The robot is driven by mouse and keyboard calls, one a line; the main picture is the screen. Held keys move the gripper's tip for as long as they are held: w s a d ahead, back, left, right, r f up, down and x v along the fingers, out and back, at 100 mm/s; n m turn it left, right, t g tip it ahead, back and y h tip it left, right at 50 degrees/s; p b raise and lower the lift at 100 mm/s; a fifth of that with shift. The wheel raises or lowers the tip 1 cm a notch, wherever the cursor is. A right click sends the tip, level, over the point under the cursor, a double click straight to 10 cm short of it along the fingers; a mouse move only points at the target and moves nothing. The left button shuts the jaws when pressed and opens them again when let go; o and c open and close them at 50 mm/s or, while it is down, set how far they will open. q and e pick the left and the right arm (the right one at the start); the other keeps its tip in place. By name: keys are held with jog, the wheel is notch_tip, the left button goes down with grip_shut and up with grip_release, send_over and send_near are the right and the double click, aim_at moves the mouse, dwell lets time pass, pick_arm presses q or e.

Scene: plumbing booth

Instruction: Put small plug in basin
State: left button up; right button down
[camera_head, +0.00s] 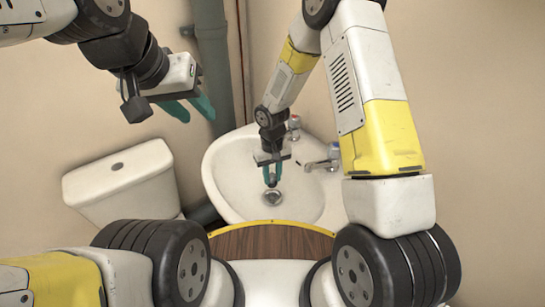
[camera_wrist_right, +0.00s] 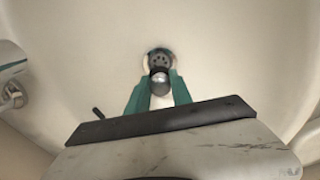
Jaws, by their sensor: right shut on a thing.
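The white basin (camera_head: 232,177) is on the wall in the middle of the head view, with a round metal drain (camera_head: 272,198) at its bottom. My right gripper (camera_head: 272,182) is inside the basin, pointing down close to the drain. In the right wrist view its teal fingers (camera_wrist_right: 158,84) are shut on the small plug (camera_wrist_right: 158,90), a dark piece with a shiny rounded end. The plug lines up with the drain (camera_wrist_right: 160,59) there; I cannot tell whether they touch. My left gripper (camera_head: 187,107) is open and empty, high at the upper left.
Two taps, one (camera_head: 293,127) at the back and one (camera_head: 325,160) at the right, stand on the basin rim. A white toilet cistern (camera_head: 120,180) is to the left. A grey pipe (camera_head: 214,60) runs down the wall behind.

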jog(key=shift+f, duration=3.45)
jog(key=c, duration=1.1)
grip_release()
jog(key=shift+o, duration=0.2)
notch_tip(320, 180, up, 8)
jog(key=shift+f, duration=0.1)
